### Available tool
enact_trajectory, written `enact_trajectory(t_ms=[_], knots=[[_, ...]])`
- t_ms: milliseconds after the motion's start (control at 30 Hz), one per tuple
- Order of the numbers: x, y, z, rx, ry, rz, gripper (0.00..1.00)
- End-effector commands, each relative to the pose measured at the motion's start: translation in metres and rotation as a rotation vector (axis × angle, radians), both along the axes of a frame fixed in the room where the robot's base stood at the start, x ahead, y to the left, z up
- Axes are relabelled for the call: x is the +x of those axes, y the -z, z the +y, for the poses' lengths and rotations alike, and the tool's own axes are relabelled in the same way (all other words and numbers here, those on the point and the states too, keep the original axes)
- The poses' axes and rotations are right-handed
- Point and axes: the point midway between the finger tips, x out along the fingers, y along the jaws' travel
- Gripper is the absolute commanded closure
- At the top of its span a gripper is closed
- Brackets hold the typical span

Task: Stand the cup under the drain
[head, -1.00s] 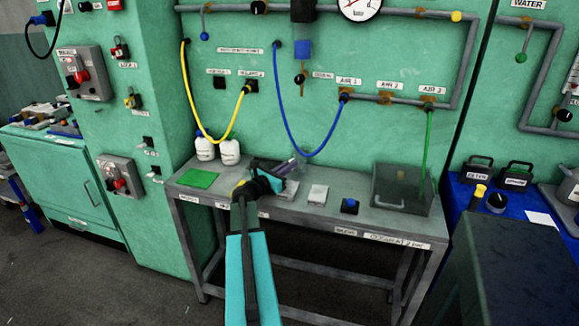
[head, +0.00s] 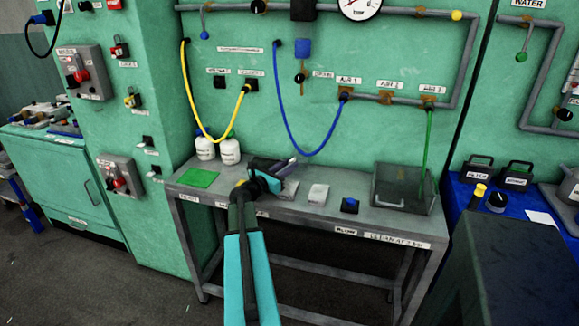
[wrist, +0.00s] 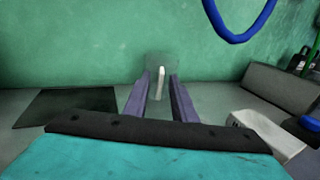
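A small clear cup (wrist: 152,64) with a pale upright handle (wrist: 161,83) stands on the bench in the wrist view, at or just beyond my fingertips. The handle faces me, lined up with the gap between the fingers. My gripper (wrist: 161,74) is open, with a finger to each side of the handle. In the head view my gripper (head: 289,163) is low over the bench, and I cannot make out the cup there. The drain (head: 300,79) is the dark outlet with an orange tip under a blue bowl on the wall, up and right of my gripper.
The bench (head: 270,211) carries a green mat (head: 198,178), white bottles (head: 230,151), pale blocks (head: 318,194), a blue-topped block (head: 350,205) and a clear bin (head: 403,189). A blue hose (head: 290,133) loops down behind my gripper.

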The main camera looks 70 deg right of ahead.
Motion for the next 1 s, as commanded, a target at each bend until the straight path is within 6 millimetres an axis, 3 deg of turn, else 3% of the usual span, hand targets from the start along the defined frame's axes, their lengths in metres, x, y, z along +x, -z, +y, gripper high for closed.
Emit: enact_trajectory(t_ms=[633, 1000], knots=[[0.029, 0.001, 0.087, 0.000, -0.001, 0.001, 0.76], [0.036, 0.000, 0.105, 0.000, 0.001, 0.000, 0.76]])
